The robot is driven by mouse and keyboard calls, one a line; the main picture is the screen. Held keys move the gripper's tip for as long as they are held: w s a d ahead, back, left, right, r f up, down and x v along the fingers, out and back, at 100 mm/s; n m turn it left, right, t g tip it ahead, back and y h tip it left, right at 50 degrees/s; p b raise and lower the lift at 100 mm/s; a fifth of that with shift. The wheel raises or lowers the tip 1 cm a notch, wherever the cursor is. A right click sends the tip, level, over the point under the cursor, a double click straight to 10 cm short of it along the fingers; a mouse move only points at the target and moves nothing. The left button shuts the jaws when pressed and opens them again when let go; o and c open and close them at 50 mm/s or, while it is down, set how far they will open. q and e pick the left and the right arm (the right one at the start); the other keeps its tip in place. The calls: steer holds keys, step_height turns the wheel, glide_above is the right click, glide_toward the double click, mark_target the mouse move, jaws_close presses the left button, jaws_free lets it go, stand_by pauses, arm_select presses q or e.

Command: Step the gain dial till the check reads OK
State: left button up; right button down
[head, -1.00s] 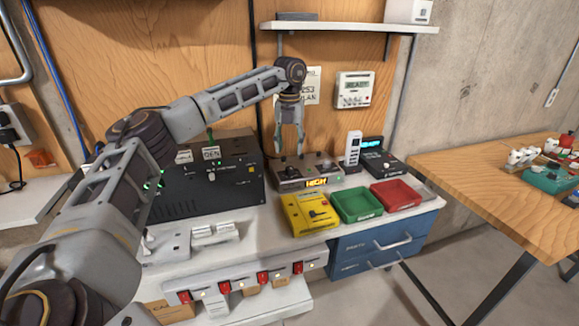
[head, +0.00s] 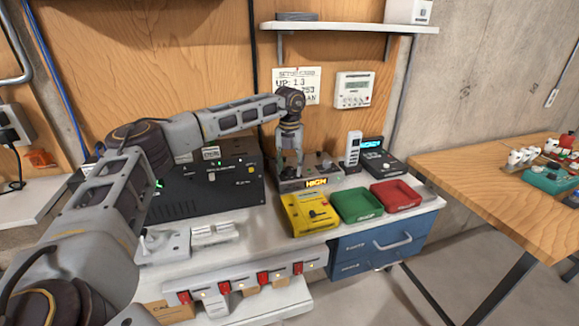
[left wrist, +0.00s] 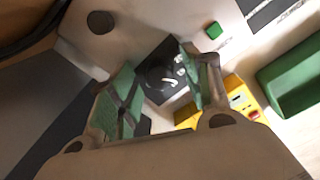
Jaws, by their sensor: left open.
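The check unit (head: 309,173) is a grey-brown box on the bench, and its lit amber display (head: 317,183) reads HIGH. In the left wrist view the gain dial (left wrist: 160,80) is a round black knob with a white mark on a dark square plate. My left gripper (head: 289,170) points down over the left part of the unit, with its fingers apart. In the wrist view its green-padded fingers lie on either side of the dial; I cannot tell whether they touch it. In the head view the arm hides the dial. My right gripper is not in view.
A yellow device (head: 309,214), a green tray (head: 357,204) and a red tray (head: 396,194) stand in front of the unit. A black box (head: 208,185) is to its left. A white handset (head: 352,150) and a dark device (head: 379,158) stand to its right.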

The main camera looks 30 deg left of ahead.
arm_select(q)
steer(key=shift+c, duration=0.3)
steer(key=c, duration=1)
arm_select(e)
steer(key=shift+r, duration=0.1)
arm_select(q)
steer(key=shift+r+m+p, duration=0.1)
steer(key=shift+m+p, duration=0.6)
steer(key=shift+m, duration=0.2)
steer(key=m+p, duration=0.1)
steer(key=m, duration=0.1)
steer(key=shift+m, duration=0.3)
steer(key=shift+m+p, duration=0.95)
steer(key=shift+m, duration=0.65)
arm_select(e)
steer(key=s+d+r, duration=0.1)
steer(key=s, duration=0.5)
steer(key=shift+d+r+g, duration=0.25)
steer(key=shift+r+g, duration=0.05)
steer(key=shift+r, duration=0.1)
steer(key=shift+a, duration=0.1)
